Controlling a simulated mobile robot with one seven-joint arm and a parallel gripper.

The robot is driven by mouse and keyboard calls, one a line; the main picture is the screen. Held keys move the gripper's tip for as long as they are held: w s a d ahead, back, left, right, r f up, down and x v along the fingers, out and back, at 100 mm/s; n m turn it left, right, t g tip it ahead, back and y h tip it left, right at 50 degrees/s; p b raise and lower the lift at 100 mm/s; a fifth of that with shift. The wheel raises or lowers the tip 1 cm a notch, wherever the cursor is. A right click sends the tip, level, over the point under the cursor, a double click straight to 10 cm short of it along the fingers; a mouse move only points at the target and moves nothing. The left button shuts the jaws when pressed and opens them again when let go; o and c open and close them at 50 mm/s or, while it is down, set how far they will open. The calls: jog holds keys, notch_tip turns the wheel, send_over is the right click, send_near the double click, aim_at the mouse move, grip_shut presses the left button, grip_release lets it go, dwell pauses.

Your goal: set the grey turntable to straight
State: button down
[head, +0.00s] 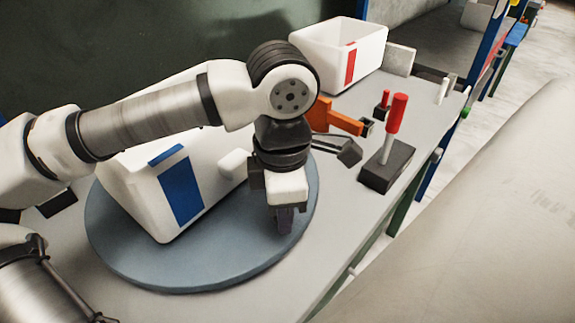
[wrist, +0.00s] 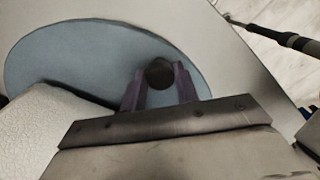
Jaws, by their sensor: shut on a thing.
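The grey turntable (head: 190,272) is a round blue-grey disc on the bench. It also fills much of the upper left of the wrist view (wrist: 75,55). A white box with a blue stripe (head: 150,210) stands on it, turned at an angle to the bench edge. My gripper (head: 285,222) points down over the turntable's right side. In the wrist view, its purple fingers (wrist: 160,88) are shut on a dark round knob (wrist: 159,72) near the disc's edge. The knob is hidden behind the fingers in the head view.
A red-handled lever on a black base (head: 388,168) stands right of the turntable. Behind are an orange part (head: 335,117), a smaller red-handled lever (head: 383,103) and a white bin with a red stripe (head: 325,55). Bare bench lies along the front right edge.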

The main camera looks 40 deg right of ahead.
jog(key=shift+s+a+m, duration=0.1)
jog(key=shift+a+m, duration=0.3)
jog(key=shift+a, duration=0.25)
jog(key=c, duration=1.1)
grip_release()
notch_tip(320, 180, up, 14)
jog(key=shift+f+p, duration=0.1)
jog(key=shift+p, duration=0.2)
